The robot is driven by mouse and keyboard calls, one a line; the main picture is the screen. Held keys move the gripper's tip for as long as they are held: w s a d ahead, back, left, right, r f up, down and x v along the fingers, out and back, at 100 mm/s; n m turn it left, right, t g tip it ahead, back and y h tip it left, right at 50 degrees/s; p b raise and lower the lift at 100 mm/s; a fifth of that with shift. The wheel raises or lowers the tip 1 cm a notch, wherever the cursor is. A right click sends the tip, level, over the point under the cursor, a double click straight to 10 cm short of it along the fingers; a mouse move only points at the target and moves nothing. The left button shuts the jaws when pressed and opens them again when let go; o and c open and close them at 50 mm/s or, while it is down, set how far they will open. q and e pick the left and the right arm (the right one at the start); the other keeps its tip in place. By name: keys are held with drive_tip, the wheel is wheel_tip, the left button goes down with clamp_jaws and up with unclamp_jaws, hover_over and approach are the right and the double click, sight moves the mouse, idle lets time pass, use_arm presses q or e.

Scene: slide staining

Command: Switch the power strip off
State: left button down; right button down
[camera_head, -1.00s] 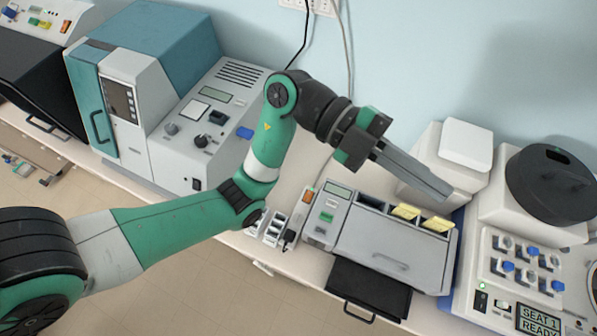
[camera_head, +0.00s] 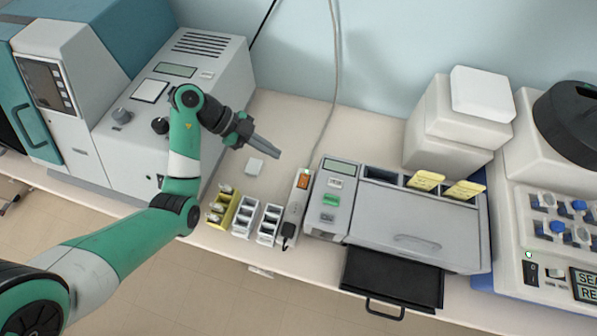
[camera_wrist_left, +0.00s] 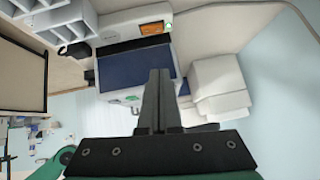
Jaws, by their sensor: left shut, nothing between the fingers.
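The power strip (camera_head: 295,208) is a narrow pale bar on the bench, just left of the grey slide machine. Its orange rocker switch (camera_head: 303,181) is at the far end, and a black plug (camera_head: 289,230) sits at the near end. My left gripper (camera_head: 276,153) is shut and empty, above the bench behind and left of the switch, apart from the strip. Its closed dark fingers (camera_wrist_left: 158,80) also show in the left wrist view. My right gripper is not in view.
Yellow (camera_head: 221,210) and white racks (camera_head: 269,222) stand left of the strip. The slide machine (camera_head: 408,222) stands close on its right. A small white block (camera_head: 254,167) lies below my gripper. A grey cable (camera_head: 334,85) runs down the wall.

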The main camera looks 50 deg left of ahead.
use_arm(q)
drive_tip(key=b, duration=0.6)
approach(309, 177)
drive_tip(key=d, duration=0.1)
drive_tip(key=w+d+b, duration=0.1)
drive_tip(key=w+d, duration=0.1)
drive_tip(key=shift+w+d+f+b, duration=0.15)
drive_tip(key=shift+d+f+b, duration=0.15)
drive_tip(key=shift+d, duration=0.05)
wheel_tip(309, 177, down, 3)
drive_tip(key=shift+w+a+r+b, duration=0.1)
drive_tip(key=shift+a+r+b, duration=0.1)
drive_tip(key=shift+b, duration=0.4)
drive_tip(key=shift+f, duration=0.45)
drive_tip(key=shift+a, duration=0.1)
